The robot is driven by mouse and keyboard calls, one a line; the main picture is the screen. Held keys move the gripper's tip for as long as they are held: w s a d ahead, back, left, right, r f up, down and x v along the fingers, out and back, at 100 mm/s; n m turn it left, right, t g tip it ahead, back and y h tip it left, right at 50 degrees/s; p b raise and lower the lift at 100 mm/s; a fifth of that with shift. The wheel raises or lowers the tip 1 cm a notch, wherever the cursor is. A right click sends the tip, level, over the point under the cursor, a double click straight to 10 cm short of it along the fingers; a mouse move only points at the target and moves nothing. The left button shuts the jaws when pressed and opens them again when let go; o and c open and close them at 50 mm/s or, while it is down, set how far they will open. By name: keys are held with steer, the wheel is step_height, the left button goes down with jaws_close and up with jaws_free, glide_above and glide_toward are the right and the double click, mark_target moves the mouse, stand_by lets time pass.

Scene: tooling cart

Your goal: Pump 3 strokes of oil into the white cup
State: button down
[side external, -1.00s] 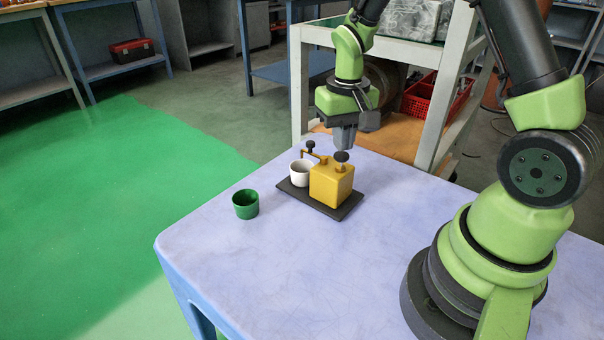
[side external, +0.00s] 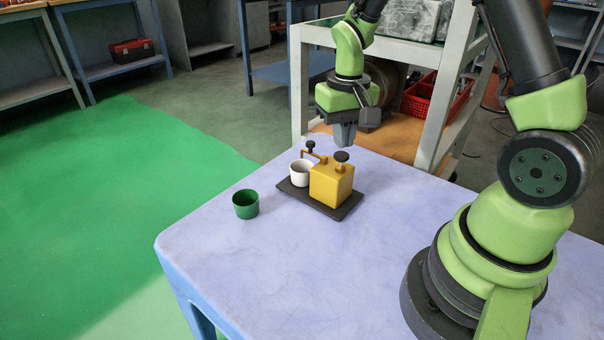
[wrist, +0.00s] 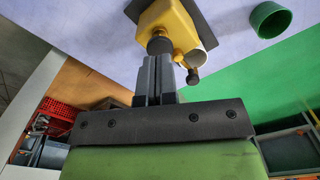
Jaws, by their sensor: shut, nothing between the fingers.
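The yellow oil pump (side external: 331,184) stands on a dark base plate (side external: 325,208) on the table, with one black knob (side external: 341,156) on its top. A second black knob (side external: 310,146) sits by the spout above the white cup (side external: 300,174). The cup stands upright on the plate beside the pump; its inside is mostly hidden. My gripper (side external: 344,141) is shut and empty, just above the top knob and apparently apart from it. In the wrist view the shut fingers (wrist: 155,78) point toward the top knob (wrist: 159,44); the white cup (wrist: 206,58) shows partly behind the spout.
A green cup (side external: 245,204) stands upright on the table to the left of the plate. The table (side external: 250,270) is clear in front. A shelf cart (side external: 437,120) with a red crate (side external: 425,98) stands behind the table.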

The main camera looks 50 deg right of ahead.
mark_target(342, 154)
steer(key=shift+f, duration=1.7)
steer(key=shift+r, duration=1.95)
steer(key=shift+f, duration=0.15)
steer(key=shift+f, duration=1.8)
steer(key=shift+r, duration=1.95)
